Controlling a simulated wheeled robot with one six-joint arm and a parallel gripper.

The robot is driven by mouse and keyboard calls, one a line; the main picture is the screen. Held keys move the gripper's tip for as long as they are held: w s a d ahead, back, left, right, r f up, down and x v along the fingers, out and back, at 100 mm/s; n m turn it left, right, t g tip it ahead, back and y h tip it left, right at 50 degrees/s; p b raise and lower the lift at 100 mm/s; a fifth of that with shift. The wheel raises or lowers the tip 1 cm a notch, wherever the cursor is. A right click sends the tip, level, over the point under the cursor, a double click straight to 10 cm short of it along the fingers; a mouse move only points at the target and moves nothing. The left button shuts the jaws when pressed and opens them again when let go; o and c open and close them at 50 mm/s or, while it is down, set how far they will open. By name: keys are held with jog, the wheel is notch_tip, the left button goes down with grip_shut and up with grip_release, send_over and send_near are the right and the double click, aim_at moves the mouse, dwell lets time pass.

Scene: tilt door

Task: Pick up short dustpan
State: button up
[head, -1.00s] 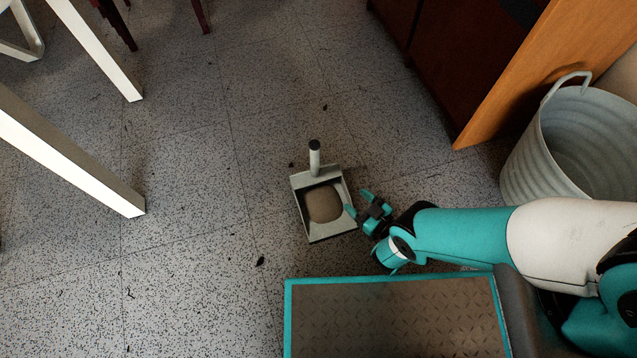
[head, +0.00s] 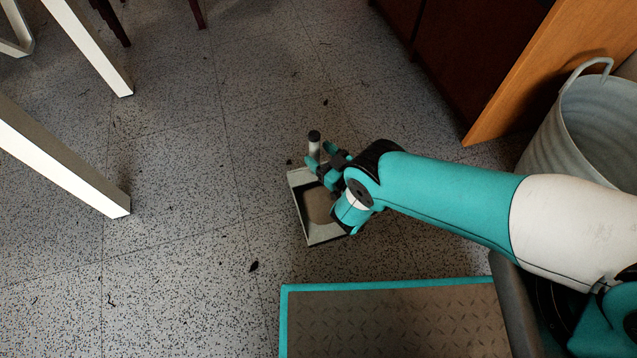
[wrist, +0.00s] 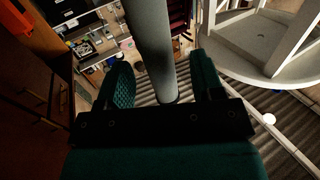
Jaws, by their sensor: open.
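The short dustpan (head: 303,216) lies on the speckled floor, its pan a pale grey tray with a tan patch inside. Its handle (head: 314,146) stands upright at the far side, with a dark cap. My gripper (head: 322,158) is open at the handle, and my arm hides the right part of the pan. In the wrist view the grey handle (wrist: 153,45) rises between the two teal fingers of my gripper (wrist: 160,85), with a gap visible on the left side. Whether a finger touches it on the right I cannot tell.
A ribbed metal tub (head: 585,130) and a wooden cabinet panel (head: 540,75) stand at the right. White table legs (head: 60,155) are at the left. The floor (head: 200,200) left of the dustpan is clear apart from small dark debris.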

jog(key=shift+w+a+f+b, duration=0.35)
jog(key=shift+w+a+b, duration=0.25)
jog(key=shift+b, duration=0.35)
jog(key=shift+w+a+r+b, duration=0.1)
jog(key=shift+w+r+b, duration=0.15)
jog(key=shift+b, duration=0.05)
jog(key=shift+c, duration=0.2)
grip_shut()
